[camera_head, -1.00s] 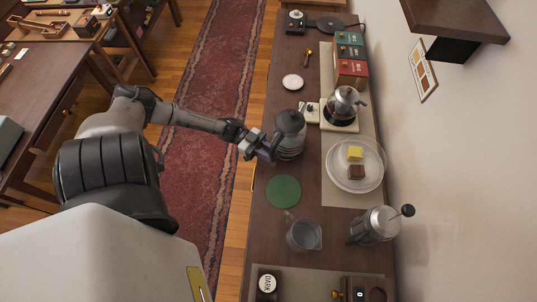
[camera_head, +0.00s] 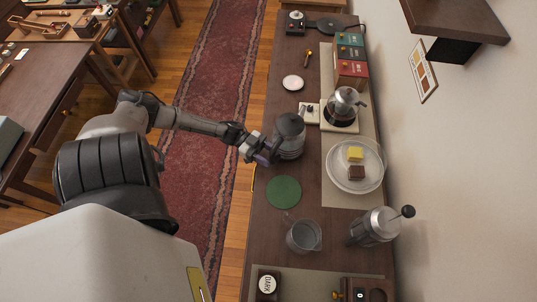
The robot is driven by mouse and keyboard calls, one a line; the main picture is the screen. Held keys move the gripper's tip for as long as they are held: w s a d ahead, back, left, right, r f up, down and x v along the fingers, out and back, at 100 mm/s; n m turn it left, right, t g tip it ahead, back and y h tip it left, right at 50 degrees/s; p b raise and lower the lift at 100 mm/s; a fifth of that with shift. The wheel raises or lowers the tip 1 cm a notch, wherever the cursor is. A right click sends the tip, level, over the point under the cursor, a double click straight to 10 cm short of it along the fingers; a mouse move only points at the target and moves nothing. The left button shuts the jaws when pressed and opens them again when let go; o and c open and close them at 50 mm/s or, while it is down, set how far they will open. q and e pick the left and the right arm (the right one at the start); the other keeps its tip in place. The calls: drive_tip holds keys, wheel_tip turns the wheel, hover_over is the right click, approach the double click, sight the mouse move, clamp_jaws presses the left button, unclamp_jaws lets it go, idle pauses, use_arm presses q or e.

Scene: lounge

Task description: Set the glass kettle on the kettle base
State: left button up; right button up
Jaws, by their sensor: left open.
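The glass kettle (camera_head: 291,146), with a dark grey lid, stands on the dark counter left of the white hot plate. My left gripper (camera_head: 270,152) is open at the kettle's left side, close to its handle side; I cannot tell whether the fingers touch it. A flat black disc (camera_head: 330,26) at the far end of the counter looks like the kettle base, and its top is bare. My right gripper does not show.
A metal-lidded pot (camera_head: 347,100) stands on the hot plate (camera_head: 324,122). A plate (camera_head: 336,178) with two blocks, a green mat (camera_head: 284,191), a glass jug (camera_head: 302,236) and a French press (camera_head: 372,227) stand nearer. A small saucer (camera_head: 293,82) lies beyond the kettle.

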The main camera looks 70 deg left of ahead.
use_arm(q)
drive_tip(key=shift+f+b, duration=0.25)
drive_tip(key=shift+b, duration=0.1)
drive_tip(key=b+v, duration=0.1)
drive_tip(key=v, duration=1.1)
drive_tip(key=shift+s+a+r, duration=0.2)
drive_tip(key=shift+s+r, duration=0.05)
drive_tip(key=shift+s, duration=0.05)
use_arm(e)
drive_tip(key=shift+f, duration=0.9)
use_arm(q)
drive_tip(key=shift+o, duration=0.4)
drive_tip(key=shift+s+a, duration=0.3)
drive_tip(key=shift+a, duration=0.2)
